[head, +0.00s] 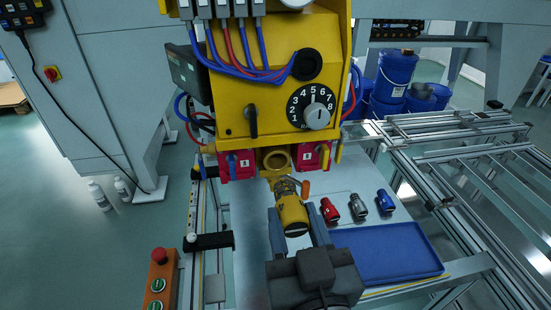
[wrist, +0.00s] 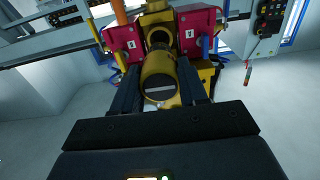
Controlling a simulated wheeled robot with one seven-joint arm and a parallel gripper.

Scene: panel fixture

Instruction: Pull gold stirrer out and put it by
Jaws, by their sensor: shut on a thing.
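The gold stirrer (head: 292,216) is a yellow cylinder with a metallic collar at its far end. My gripper (head: 293,208) is shut on it, one finger on each side. It sits just in front of and below the gold ring socket (head: 276,160) of the yellow panel. In the wrist view the stirrer (wrist: 159,82) shows its slotted end towards me, between the fingers of my gripper (wrist: 158,76). Its far end overlaps the socket (wrist: 158,38) in the picture, so I cannot tell whether it is still partly inside.
An empty blue tray (head: 385,254) lies right of my gripper. Red (head: 329,210), grey (head: 358,206) and blue (head: 385,201) pieces lie behind it on the light table. Red blocks (head: 236,166) flank the socket, and an orange handle (head: 305,189) is close by. Metal rails stand at right.

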